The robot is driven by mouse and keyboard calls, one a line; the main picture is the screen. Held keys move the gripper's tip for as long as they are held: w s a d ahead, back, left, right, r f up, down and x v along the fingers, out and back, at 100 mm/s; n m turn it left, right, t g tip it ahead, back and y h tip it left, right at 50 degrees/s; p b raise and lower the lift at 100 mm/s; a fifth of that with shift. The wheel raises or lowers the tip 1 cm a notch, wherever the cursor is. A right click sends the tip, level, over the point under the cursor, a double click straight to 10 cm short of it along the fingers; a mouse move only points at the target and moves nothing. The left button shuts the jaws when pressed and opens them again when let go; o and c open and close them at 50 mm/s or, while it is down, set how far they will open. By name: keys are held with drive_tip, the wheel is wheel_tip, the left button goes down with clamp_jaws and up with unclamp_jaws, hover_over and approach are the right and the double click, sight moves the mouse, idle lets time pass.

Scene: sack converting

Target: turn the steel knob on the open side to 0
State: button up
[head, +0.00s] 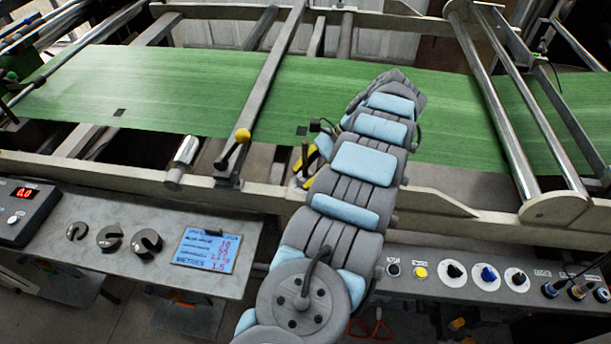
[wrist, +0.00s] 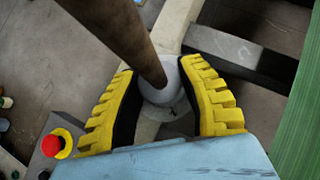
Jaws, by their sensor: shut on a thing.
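In the wrist view my gripper (wrist: 162,102) has its two yellow ribbed fingers on either side of a round pale grey steel knob (wrist: 158,92), shut on it. A thick brown rod (wrist: 122,35) runs from the top left of that view down to the knob and hides part of it. In the head view my gripper (head: 308,165) is at the near frame rail, mostly covered by my arm. The knob is hidden there. No scale or 0 mark can be read in either view.
A yellow-ball lever (head: 241,137) and a steel cylinder end (head: 184,152) stand left of my gripper. Green web (head: 190,90) runs behind. A red button (wrist: 57,144) shows at lower left in the wrist view.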

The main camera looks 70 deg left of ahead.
drive_tip(key=o, duration=1.2)
drive_tip(key=shift+d+r+p, duration=0.1)
drive_tip(key=shift+r+p, duration=0.15)
drive_tip(key=shift+p, duration=0.9)
drive_tip(key=m+y+p, duration=0.1)
drive_tip(key=m+p, duration=0.1)
drive_tip(key=p, duration=0.4)
drive_tip(key=shift+f+y, duration=0.1)
drive_tip(key=shift+y, duration=0.3)
drive_tip(key=m+y+p, duration=0.1)
drive_tip(key=p, duration=0.5)
drive_tip(key=shift+m, duration=0.3)
drive_tip(key=m+t+y+p, duration=0.1)
drive_tip(key=m+p, duration=0.1)
drive_tip(key=p, duration=0.4)
drive_tip(key=shift+y+p, duration=0.3)
drive_tip(key=m+t+y+p, duration=0.1)
drive_tip(key=m+p, duration=0.2)
drive_tip(key=p, duration=0.3)
drive_tip(key=shift+s+y+p, duration=0.1)
drive_tip(key=shift+y+p, duration=0.3)
drive_tip(key=m+t+p, duration=0.1)
drive_tip(key=p, duration=0.2)
drive_tip(key=shift+m+y, duration=0.3)
drive_tip(key=shift+y, duration=0.1)
